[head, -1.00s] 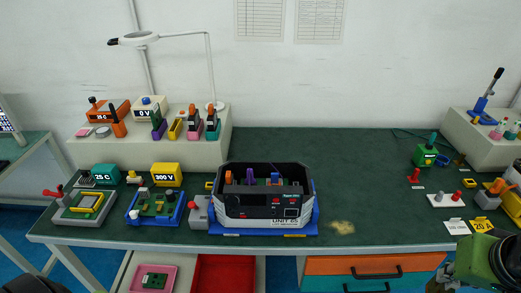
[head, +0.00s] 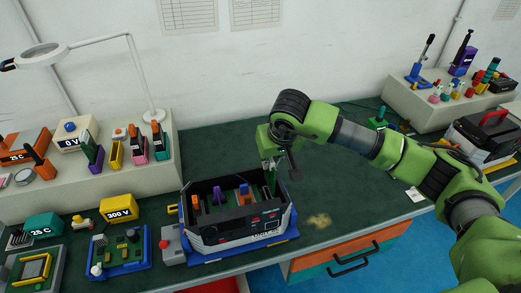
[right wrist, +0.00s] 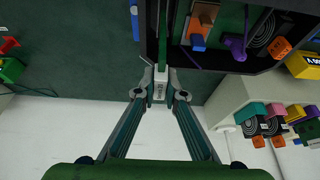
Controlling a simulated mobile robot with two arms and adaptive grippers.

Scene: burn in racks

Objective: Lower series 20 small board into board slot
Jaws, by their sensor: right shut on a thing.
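The open black-walled unit (head: 268,222) with a light grey front stands on a blue base at the middle of the bench. Orange, purple and blue parts stand inside it. My right gripper (head: 269,160) is over the unit's right end, pointing down, shut on a small green board (head: 271,182). The board hangs upright at the right end of the opening; its lower edge is hidden, so I cannot tell whether it is in a slot. In the right wrist view the fingers (right wrist: 160,84) meet on the board, seen nearly edge-on. My left gripper is not in view.
A blue fixture with a green board (head: 118,252) and a yellow 300 V box (head: 118,208) stand left of the unit. A pale raised shelf (head: 150,170) with several tools is behind left.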

